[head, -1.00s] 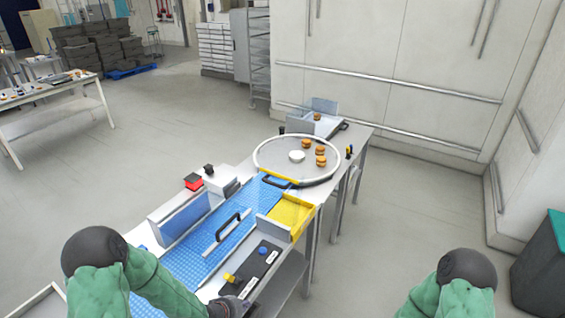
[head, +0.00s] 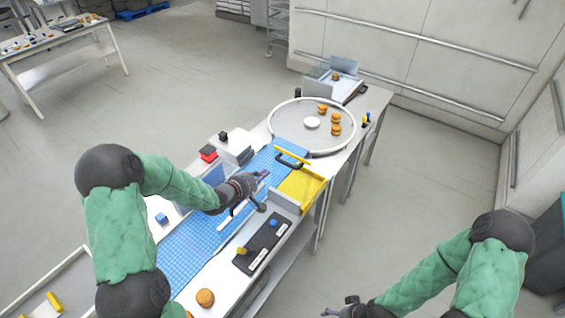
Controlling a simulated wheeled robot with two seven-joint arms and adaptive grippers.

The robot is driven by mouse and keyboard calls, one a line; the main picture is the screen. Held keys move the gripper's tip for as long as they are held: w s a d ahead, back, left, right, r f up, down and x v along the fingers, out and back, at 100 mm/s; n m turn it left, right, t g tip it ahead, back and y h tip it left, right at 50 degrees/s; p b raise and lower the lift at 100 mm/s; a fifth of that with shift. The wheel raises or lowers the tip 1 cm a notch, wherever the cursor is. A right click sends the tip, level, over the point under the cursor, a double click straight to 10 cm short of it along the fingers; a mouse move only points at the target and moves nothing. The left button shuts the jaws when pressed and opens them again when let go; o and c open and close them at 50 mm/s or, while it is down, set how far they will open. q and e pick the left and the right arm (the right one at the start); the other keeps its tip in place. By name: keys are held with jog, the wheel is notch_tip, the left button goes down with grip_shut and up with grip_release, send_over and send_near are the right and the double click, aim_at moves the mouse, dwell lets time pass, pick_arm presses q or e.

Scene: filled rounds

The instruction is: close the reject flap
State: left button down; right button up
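The reject flap looks to be the yellow bar (head: 310,170) with a black handle (head: 289,160). It stands slantwise across the far end of the blue belt (head: 190,245), beside the yellow chute (head: 298,188). My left gripper (head: 266,175) is over the belt, just short of the handle and apart from it. Its fingers are small and partly overlapped, so their opening is unclear. A second black handle on a grey bar (head: 232,216) lies just below the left gripper and is partly hidden. My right gripper (head: 336,306) is low at the bottom edge, away from the bench, its fingers apart and empty.
A round table (head: 290,125) beyond the flap holds several filled buns (head: 336,130) and a white disc (head: 311,122). A black control panel (head: 263,245) with blue and yellow knobs lies right of the belt. A bun (head: 205,297) sits near the front. The floor on the right is clear.

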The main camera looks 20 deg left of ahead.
pick_arm(q)
jog(key=p+x, duration=0.2)
jog(key=x, duration=0.9)
jog(key=shift+w+f, duration=0.15)
jog(key=shift+w, duration=0.2)
pick_arm(e)
notch_tip(320, 180, up, 3)
jog(key=shift+w+f, duration=0.1)
jog(key=shift+f, duration=0.1)
pick_arm(q)
jog(key=shift+d, duration=0.1)
